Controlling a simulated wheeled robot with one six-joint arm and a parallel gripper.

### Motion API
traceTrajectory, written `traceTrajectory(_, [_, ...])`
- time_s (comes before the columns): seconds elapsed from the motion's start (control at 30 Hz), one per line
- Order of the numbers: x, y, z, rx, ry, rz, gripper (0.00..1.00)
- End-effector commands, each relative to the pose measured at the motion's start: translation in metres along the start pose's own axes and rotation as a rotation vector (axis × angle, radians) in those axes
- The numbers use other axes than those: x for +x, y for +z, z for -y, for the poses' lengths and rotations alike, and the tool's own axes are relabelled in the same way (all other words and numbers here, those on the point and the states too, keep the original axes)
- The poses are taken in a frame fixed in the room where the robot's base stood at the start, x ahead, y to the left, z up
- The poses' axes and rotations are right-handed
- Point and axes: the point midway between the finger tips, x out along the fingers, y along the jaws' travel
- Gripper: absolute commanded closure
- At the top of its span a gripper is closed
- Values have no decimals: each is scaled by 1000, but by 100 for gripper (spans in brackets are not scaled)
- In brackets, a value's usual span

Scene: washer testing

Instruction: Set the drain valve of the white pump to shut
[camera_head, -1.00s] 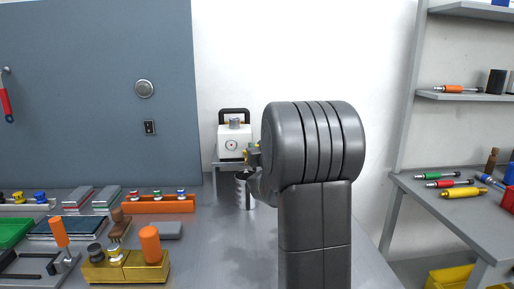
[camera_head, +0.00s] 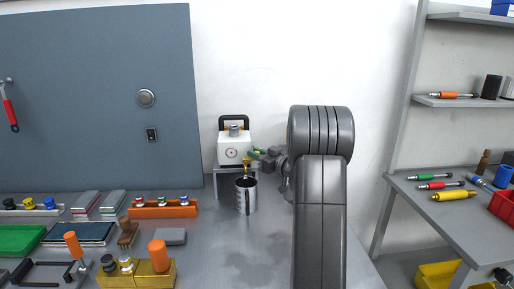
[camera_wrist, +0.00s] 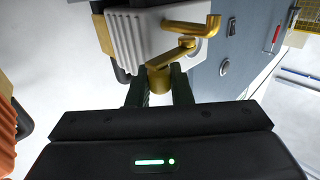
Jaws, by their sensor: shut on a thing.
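The white pump (camera_head: 232,151) stands on a small grey stand at the back of the bench, with a black handle and a round gauge. Its brass drain valve (camera_wrist: 183,49) shows clearly in the wrist view, with a bent brass spout. My gripper (camera_head: 262,154) reaches in from the right of the pump. In the wrist view my gripper (camera_wrist: 160,88) has its two dark fingers on either side of the valve's brass end and is shut on it. A metal cup (camera_head: 246,201) stands below the valve. A yellow strand shows above the cup; I cannot tell whether it is liquid.
An orange rack (camera_head: 163,210) with several small knobs stands left of the cup. A yellow block (camera_head: 135,275) with an orange handle is at the front left. A side table (camera_head: 440,198) and shelves are at the right. The bench between cup and front edge is mostly clear.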

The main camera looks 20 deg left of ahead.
Motion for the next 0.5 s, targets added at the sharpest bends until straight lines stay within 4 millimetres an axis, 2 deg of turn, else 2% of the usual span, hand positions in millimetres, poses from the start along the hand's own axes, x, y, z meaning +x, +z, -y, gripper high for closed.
traceTrajectory(0.5, [3,-1,-3,-2,-82,-2,100])
